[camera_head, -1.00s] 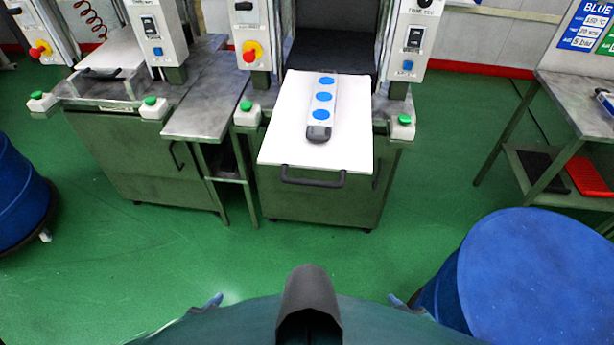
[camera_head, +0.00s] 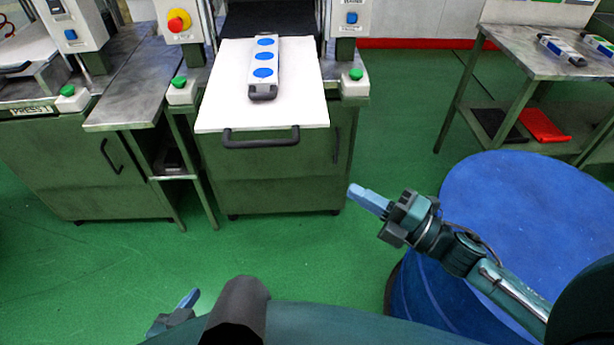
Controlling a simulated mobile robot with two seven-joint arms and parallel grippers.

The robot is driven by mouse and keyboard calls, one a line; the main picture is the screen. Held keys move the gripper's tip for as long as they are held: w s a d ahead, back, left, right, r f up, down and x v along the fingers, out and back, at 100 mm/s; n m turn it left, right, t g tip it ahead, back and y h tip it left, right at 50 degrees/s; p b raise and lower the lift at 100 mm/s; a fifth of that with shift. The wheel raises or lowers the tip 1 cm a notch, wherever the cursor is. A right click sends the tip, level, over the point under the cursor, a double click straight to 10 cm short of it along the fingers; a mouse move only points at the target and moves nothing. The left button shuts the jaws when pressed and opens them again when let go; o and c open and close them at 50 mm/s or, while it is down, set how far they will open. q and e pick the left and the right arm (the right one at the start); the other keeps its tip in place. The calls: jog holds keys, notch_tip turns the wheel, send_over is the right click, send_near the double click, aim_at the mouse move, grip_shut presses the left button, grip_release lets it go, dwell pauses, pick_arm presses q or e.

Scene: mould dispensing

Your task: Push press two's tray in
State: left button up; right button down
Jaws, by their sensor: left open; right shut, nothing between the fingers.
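Press two's tray (camera_head: 214,105) is a white plate pulled out toward me, with a dark handle (camera_head: 260,138) along its front edge. A grey and white mould strip (camera_head: 264,86) with blue discs lies on it. My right gripper (camera_head: 368,201) is shut and empty, in front of the press and to the right of the handle, clear of it. My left gripper (camera_head: 188,299) is low at the bottom edge, well short of the tray and partly hidden by my own body; its fingers show only as a small blue tip.
Green buttons (camera_head: 179,82) and (camera_head: 355,74) flank the tray. A large blue drum (camera_head: 540,215) stands close under my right arm. A side table (camera_head: 510,50) holds similar strips, with a red tray (camera_head: 544,126) on its lower shelf. Green floor before the press is free.

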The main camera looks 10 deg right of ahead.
jog(key=n, duration=0.2)
jog(key=g+p, duration=0.1)
jog(key=p, duration=0.1)
send_near(289, 145)
jog(key=w+a, duration=0.2)
jog(key=a, duration=0.2)
pick_arm(q)
jog(key=shift+r, duration=0.4)
pick_arm(e)
jog(key=shift+w+a+y, duration=0.2)
jog(key=shift+w+y, duration=0.2)
jog(key=shift+w, duration=0.5)
pick_arm(q)
jog(key=shift+s+d, duration=0.1)
pick_arm(e)
jog(key=shift+w, duration=0.1)
